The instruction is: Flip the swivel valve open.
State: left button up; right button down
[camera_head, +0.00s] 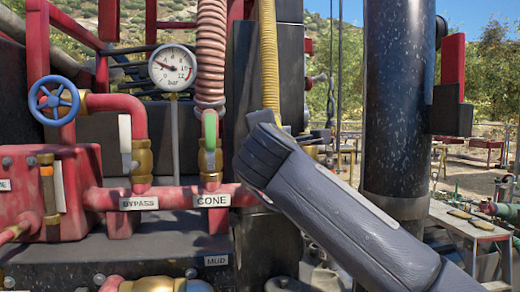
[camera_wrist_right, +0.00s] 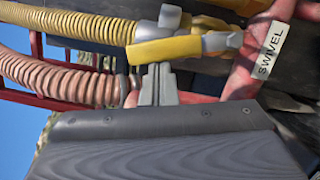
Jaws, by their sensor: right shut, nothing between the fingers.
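In the right wrist view, the swivel valve shows as a yellow lever handle (camera_wrist_right: 165,50) with a grey pivot end (camera_wrist_right: 222,41) and a brass body behind it. The handle lies lengthwise along the line of the yellow hose (camera_wrist_right: 85,24). A white SWIVEL label (camera_wrist_right: 270,50) is on the red pipe at right. My right gripper (camera_wrist_right: 157,72) is shut and empty, its tips right at the handle's edge; I cannot tell whether they touch. In the head view my right arm hides the valve and the fingertips. My left gripper is not in view.
The neighbouring cone valve with its green handle (camera_head: 209,130) and ribbed hose (camera_head: 211,50) stands left of my arm. Farther left are the bypass valve (camera_head: 126,140), gauge (camera_head: 173,67) and blue handwheel (camera_head: 54,101). A thick dark column (camera_head: 395,90) stands at right.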

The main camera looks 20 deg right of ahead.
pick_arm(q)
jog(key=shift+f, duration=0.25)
pick_arm(e)
jog(key=shift+s+d+r+m+g, duration=0.15)
jog(key=shift+d+r+m+g, duration=0.15)
jog(key=shift+d+m, duration=0.5)
jog(key=shift+s+d+r+m+g, duration=0.2)
jog(key=shift+d+r+m, duration=0.2)
jog(key=shift+m, duration=0.6)
jog(key=shift+d, duration=0.1)
